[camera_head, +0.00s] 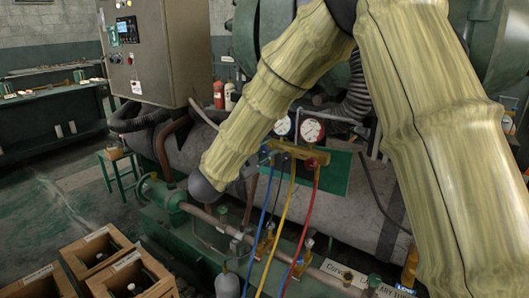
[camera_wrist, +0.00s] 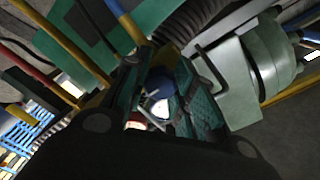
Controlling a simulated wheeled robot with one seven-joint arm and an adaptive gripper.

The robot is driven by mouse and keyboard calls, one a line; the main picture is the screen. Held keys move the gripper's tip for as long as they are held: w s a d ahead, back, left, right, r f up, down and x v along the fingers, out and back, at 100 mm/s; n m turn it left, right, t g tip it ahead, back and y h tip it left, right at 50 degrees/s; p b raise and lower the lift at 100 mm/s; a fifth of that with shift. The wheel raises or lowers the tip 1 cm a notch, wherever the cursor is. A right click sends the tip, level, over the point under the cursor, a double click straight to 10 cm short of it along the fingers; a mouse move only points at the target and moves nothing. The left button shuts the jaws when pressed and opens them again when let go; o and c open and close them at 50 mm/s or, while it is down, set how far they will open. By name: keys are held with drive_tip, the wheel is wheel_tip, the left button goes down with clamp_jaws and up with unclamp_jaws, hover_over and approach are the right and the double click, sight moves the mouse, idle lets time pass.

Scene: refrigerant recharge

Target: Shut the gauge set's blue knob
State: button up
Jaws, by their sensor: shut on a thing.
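The gauge set stands at the middle of the head view, with a brass manifold (camera_head: 299,152), two round dials (camera_head: 312,130) and a red knob (camera_head: 312,163) on its right. Blue, yellow and red hoses hang below it. My gripper (camera_wrist: 158,95) is at the manifold's left end; my arm hides most of it in the head view. In the wrist view its dark fingers with teal pads are closed around the blue knob (camera_wrist: 158,82), which shows between them. The knob's turn position cannot be told.
A large grey pipe (camera_head: 335,195) runs behind the gauge set. Wooden crates (camera_head: 95,250) with bottles stand at the lower left. A control cabinet (camera_head: 155,50) is at the upper left. Green-framed piping (camera_head: 215,220) lies below my gripper. Open floor is on the left.

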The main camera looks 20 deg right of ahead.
drive_tip(key=shift+a+f, duration=0.1)
drive_tip(key=shift+f, duration=0.05)
drive_tip(key=o, duration=1.1)
drive_tip(key=shift+w+a, duration=0.1)
drive_tip(key=shift+c, duration=0.2)
drive_tip(key=v, duration=1.1)
drive_tip(key=shift+s+a, duration=0.2)
drive_tip(key=shift+s, duration=0.2)
